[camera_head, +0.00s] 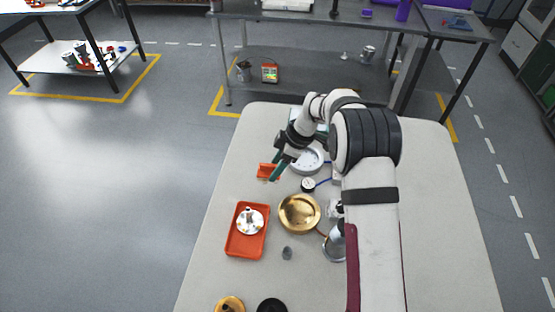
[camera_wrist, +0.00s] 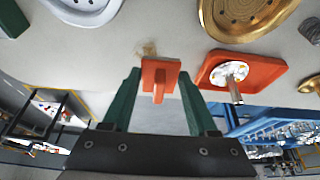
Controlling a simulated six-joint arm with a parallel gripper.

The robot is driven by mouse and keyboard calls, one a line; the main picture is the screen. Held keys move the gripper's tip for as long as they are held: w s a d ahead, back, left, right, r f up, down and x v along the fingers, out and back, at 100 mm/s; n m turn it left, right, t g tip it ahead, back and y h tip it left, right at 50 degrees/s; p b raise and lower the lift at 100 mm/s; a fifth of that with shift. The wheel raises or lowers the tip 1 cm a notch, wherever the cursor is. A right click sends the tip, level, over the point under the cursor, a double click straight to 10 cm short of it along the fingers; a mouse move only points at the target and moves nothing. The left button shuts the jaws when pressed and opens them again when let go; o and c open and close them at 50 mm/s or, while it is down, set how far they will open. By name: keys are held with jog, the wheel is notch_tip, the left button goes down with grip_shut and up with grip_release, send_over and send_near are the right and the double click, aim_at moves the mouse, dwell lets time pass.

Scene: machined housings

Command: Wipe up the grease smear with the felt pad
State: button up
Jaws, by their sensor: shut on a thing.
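My gripper (camera_head: 276,171) is at the left part of the table's far half, its green fingers shut on the orange felt pad (camera_head: 266,171). In the wrist view the pad (camera_wrist: 160,74) shows as an orange block with an upright grip, between the fingertips of my gripper (camera_wrist: 161,85). A faint brownish grease smear (camera_wrist: 150,48) lies on the pale tabletop just beyond the pad in the wrist view. I cannot make the smear out in the head view. I cannot tell whether the pad touches the table.
A white round housing (camera_head: 309,160) stands right of my gripper, with a small black-rimmed part (camera_head: 308,185) nearby. A gold dish (camera_head: 299,213) and an orange tray (camera_head: 237,250) holding a white flanged part (camera_head: 250,222) are nearer.

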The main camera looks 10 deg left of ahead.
aim_at(277, 185)
notch_tip(277, 185, down, 5)
jog(key=shift+a+f, duration=0.2)
jog(key=shift+f, duration=0.1)
jog(key=shift+a+f, duration=0.1)
jog(key=shift+a, duration=3.35)
grip_shut()
jog(key=shift+d, duration=3.7)
jog(key=shift+r, duration=4.15)
